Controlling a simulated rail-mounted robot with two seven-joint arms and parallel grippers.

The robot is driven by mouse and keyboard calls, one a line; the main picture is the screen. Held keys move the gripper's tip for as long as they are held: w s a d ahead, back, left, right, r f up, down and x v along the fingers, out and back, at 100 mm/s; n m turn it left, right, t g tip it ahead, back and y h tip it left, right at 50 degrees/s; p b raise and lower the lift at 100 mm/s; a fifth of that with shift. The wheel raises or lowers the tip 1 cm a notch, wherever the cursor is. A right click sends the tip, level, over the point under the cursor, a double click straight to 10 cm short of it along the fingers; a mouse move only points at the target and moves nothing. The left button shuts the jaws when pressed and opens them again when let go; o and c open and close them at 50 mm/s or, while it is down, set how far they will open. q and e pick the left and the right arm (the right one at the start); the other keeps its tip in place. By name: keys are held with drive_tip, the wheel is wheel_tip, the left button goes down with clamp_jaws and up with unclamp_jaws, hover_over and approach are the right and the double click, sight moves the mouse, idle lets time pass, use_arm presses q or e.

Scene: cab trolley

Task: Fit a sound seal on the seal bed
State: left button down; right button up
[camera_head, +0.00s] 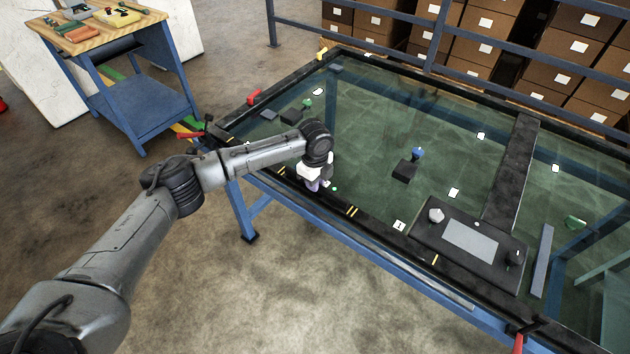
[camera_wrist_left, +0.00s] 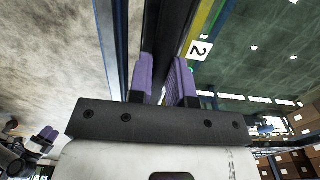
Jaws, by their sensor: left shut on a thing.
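My left gripper (camera_head: 316,186) is low over the near black rail of the glass-topped frame, between two pairs of yellow marks. A label "2" (camera_wrist_left: 199,49) lies beside the rail. I cannot tell which part is the seal bed, nor whether the held thing is a seal. A gripper with purple fingers, seemingly my right one (camera_wrist_left: 47,134), shows small at the lower left of the left wrist view; its opening is unclear.
On the frame stand a black block with a blue knob (camera_head: 403,171), a black panel with a grey plate (camera_head: 470,241), and a grey strip (camera_head: 541,262). A red handle (camera_head: 254,97) rises at the left edge. A wooden-topped bench (camera_head: 140,38) stands back left; boxes (camera_head: 573,73) stand behind.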

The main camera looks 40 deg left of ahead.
idle(0.3)
use_arm(q)
drive_tip(key=c, duration=1)
unclamp_jaws()
drive_tip(key=shift+r, duration=0.3)
wheel_tip(320, 180, up, 13)
drive_tip(key=p, duration=0.4)
